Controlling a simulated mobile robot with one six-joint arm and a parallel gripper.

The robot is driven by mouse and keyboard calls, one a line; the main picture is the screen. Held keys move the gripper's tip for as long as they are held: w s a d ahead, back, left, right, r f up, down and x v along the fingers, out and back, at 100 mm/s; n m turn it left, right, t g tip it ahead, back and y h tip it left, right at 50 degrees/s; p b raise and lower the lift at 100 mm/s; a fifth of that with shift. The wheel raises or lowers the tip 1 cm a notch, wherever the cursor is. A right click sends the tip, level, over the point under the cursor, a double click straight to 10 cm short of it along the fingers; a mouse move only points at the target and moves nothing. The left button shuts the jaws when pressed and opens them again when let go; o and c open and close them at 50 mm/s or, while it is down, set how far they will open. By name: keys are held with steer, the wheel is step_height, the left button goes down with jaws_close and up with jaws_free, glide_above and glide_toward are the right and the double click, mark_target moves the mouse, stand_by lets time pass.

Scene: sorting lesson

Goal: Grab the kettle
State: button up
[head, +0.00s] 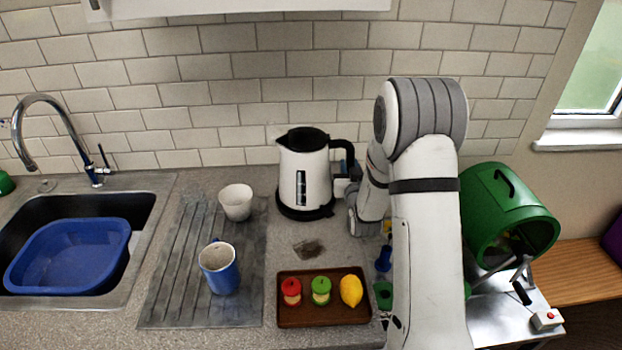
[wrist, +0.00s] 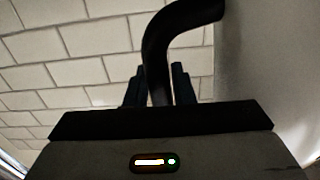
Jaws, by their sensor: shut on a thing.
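The kettle (head: 303,178) is white with a black lid, a black base and a black handle on its right side. It stands upright on the grey counter against the tiled wall. My gripper (head: 347,172) reaches in from the right at the kettle's handle. In the wrist view the black handle (wrist: 158,50) runs down between the two dark fingers of my gripper (wrist: 158,88), which are shut on it. My arm hides the counter to the right of the kettle.
A white cup (head: 236,203) and a blue mug (head: 219,270) stand on the ribbed drainer (head: 172,290) to the left. A brown tray (head: 322,318) with small fruit-like items lies in front. A green drum (head: 508,210) stands right of my arm. The sink (head: 140,215) is far left.

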jaws_close()
stand_by(0.8)
steer(key=shift+w+r, duration=0.15)
steer(key=shift+r, duration=0.05)
